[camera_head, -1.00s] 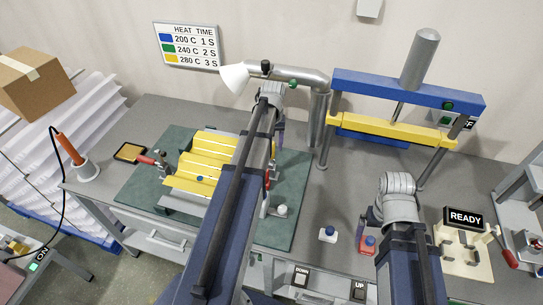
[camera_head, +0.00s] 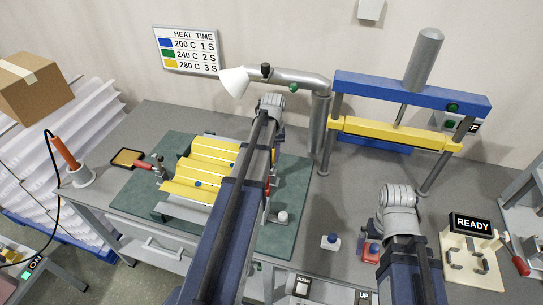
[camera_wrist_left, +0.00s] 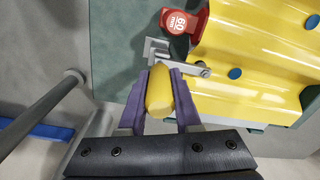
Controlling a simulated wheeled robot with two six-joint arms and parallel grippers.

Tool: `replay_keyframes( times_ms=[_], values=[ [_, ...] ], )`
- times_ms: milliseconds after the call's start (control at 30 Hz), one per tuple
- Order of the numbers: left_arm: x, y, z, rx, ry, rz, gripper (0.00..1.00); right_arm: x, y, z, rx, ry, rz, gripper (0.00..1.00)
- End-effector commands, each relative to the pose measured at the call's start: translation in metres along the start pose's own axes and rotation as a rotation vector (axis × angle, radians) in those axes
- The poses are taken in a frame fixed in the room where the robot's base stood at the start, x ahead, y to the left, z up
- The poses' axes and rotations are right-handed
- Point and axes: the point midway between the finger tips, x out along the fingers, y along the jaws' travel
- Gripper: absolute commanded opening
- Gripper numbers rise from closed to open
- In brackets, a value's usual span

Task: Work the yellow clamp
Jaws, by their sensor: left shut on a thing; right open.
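In the left wrist view my left gripper (camera_wrist_left: 160,98) is shut on the yellow handle (camera_wrist_left: 159,88) of the clamp, with one purple finger on each side. The clamp's grey metal arm (camera_wrist_left: 184,66) lies just beyond, at the edge of the yellow corrugated sheet (camera_wrist_left: 250,65). In the head view the sheet (camera_head: 207,160) lies on a green mat (camera_head: 294,185); my left arm covers part of it and hides the yellow handle.
A red-handled clamp (camera_head: 147,165) is at the sheet's left side and a white-knobbed one (camera_head: 282,217) at its front right. A nozzle pipe (camera_head: 295,77) arches behind. A blue and yellow press (camera_head: 395,132) stands back right. A READY fixture (camera_head: 470,250) is at right.

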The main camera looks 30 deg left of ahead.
Motion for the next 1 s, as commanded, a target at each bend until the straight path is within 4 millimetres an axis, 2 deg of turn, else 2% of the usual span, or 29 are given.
replay_keyframes(
  times_ms=[33, 167, 1000],
  values=[
    [0.0, 0.0, 0.0, 0.0, 0.0, 0.0, 0.15, 0.0, 0.0, 0.0, 0.0, 0.0, 0.0, 1.0],
    [0.0, -0.0001, 0.0, 0.0, 0.0, 0.0, 0.0, 0.0, 0.0, 0.0, 0.0, 0.0, 0.0, 1.0],
    [0.0001, 0.0, 0.0001, 0.0, 0.0, 0.0, 0.0, 0.0001, 0.0, 0.0, 0.0, 0.0, 0.0, 1.0]
  ],
)
